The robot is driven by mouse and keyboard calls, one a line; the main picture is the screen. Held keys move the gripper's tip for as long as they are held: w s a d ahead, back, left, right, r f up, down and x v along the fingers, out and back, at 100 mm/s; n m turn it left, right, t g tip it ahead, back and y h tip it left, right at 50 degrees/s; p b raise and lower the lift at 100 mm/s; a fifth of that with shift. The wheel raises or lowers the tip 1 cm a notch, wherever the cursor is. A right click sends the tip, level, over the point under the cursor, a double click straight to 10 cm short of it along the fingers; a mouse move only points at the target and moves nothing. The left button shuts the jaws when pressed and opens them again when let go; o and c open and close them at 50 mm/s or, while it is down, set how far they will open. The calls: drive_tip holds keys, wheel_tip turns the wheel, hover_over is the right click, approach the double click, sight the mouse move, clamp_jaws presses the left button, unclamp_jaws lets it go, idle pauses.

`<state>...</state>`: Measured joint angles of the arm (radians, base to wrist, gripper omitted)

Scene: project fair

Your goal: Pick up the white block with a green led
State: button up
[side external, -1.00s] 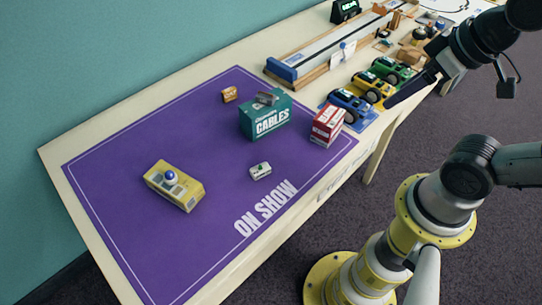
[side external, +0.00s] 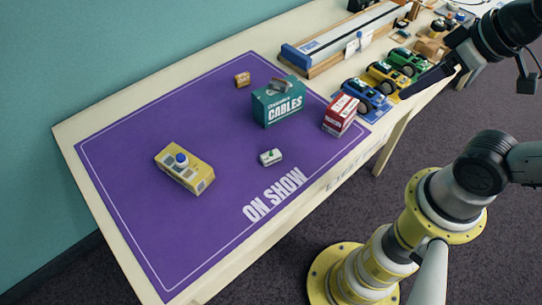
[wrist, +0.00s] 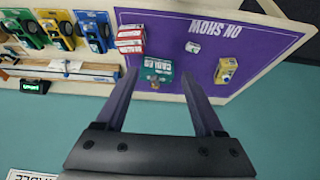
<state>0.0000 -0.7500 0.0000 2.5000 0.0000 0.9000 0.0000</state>
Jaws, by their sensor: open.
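The small white block with a green spot on top (side external: 271,157) lies on the purple mat (side external: 215,240), near the "ON SHOW" lettering. It also shows in the wrist view (wrist: 193,47), right of centre and near the top. My gripper (side external: 405,95) is at the right in the side view, above the toy cars and well apart from the block. In the wrist view my gripper (wrist: 160,73) has its two fingers spread, with nothing held between them.
A green "CABLES" box (side external: 278,107) with a grey item on top, a red-and-white box (side external: 341,117), a yellow box with a blue dome (side external: 184,171) and a small orange-brown block (side external: 242,80) stand on the mat. Toy cars (side external: 366,95) line the right. Free mat surrounds the white block.

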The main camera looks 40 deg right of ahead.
drive_tip(key=o, duration=0.5)
